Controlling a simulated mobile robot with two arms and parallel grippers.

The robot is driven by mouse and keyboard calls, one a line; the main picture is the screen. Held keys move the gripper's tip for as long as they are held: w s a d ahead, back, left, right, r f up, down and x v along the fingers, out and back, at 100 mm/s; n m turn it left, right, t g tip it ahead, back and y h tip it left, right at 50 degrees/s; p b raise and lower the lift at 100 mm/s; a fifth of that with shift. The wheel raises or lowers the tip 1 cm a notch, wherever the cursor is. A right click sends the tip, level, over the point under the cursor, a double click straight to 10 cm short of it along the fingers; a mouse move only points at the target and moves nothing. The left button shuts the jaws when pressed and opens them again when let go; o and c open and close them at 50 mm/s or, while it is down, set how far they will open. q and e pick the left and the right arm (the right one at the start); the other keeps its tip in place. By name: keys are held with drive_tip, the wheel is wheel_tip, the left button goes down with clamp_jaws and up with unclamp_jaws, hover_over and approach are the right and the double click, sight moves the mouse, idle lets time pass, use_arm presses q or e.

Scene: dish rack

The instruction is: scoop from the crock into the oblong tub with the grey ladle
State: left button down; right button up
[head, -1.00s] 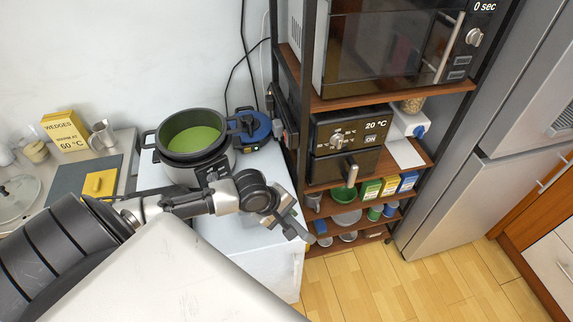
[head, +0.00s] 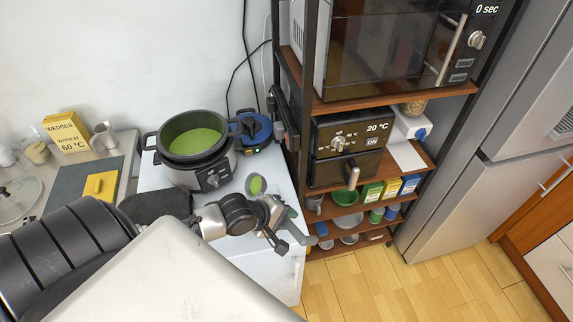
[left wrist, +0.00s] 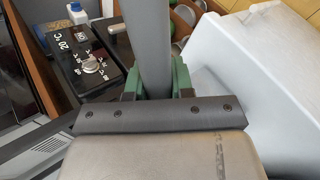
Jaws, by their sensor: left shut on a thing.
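The crock (head: 206,168) is a dark-rimmed pot with green contents, standing on a white cabinet top beside the wall. My left gripper (head: 288,220) is to the right of and nearer than the crock, over the cabinet's right edge. It is shut on the grey ladle, whose handle (left wrist: 149,45) rises between the fingers in the left wrist view. The ladle's bowl (head: 256,185) shows in the head view right of the crock, outside it, with green in it. I cannot make out the oblong tub. My right gripper is not in view.
A blue-and-black appliance (head: 256,131) stands behind the crock. A shelf rack (head: 372,178) with a microwave and oven rises at the right. A yellow box (head: 66,134) and grey board (head: 78,184) are at left. Some cabinet top is bare.

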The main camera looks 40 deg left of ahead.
use_arm(q)
drive_tip(key=shift+s+f+t+b, duration=0.2)
drive_tip(key=shift+t+b, duration=0.2)
drive_tip(key=shift+t, duration=0.4)
drive_tip(key=shift+r+h, duration=0.25)
drive_tip(key=shift+h, duration=0.05)
drive_tip(key=shift+f, duration=0.2)
drive_tip(key=t+b, duration=0.2)
drive_tip(key=t, duration=0.1)
drive_tip(key=shift+s+b, duration=0.1)
drive_tip(key=shift+b, duration=0.3)
drive_tip(key=shift+r, duration=0.1)
